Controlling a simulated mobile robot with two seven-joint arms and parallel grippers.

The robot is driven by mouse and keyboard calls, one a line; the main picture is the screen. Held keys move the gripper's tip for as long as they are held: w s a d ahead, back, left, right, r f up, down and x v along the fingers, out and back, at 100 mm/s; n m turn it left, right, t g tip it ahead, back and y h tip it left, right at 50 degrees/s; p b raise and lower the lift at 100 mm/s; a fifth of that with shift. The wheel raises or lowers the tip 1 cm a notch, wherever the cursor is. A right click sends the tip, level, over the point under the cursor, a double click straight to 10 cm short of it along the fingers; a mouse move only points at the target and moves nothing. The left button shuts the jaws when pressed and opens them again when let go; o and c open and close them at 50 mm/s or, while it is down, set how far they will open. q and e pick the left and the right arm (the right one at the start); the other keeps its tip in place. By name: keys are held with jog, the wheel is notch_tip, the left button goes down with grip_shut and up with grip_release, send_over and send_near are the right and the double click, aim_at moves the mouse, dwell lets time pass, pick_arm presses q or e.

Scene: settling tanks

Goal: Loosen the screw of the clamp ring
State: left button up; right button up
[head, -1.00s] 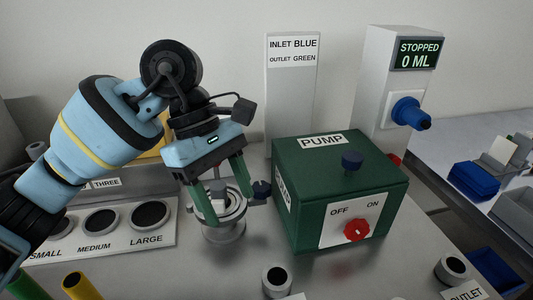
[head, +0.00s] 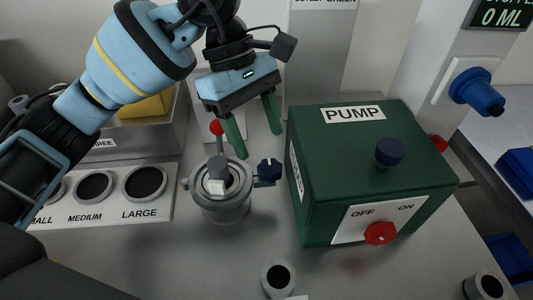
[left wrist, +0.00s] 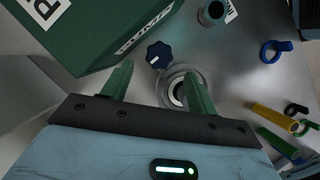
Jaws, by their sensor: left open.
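The clamp ring (head: 236,209) is a grey metal band around a short round fitting left of the green pump box. Its screw has a dark blue lobed knob (head: 269,171) sticking out to the right, close to the box; the knob also shows in the left wrist view (left wrist: 159,54). My left gripper (head: 257,142) is open and empty, its two green fingers pointing down just behind the fitting and knob. In the left wrist view the knob lies beyond the fingertips, between their lines. My right gripper is not in view.
The pump box (head: 330,155) stands close right of the knob, with a red switch (head: 380,233). A panel with hole sizes (head: 118,208) is at the left. A small grey port (head: 278,279) stands in front. The bench between is clear.

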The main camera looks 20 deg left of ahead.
aim_at(269, 165)
pick_arm(q)
jog(key=shift+x, duration=2.75)
jog(key=shift+w, duration=0.1)
jog(key=c, duration=1)
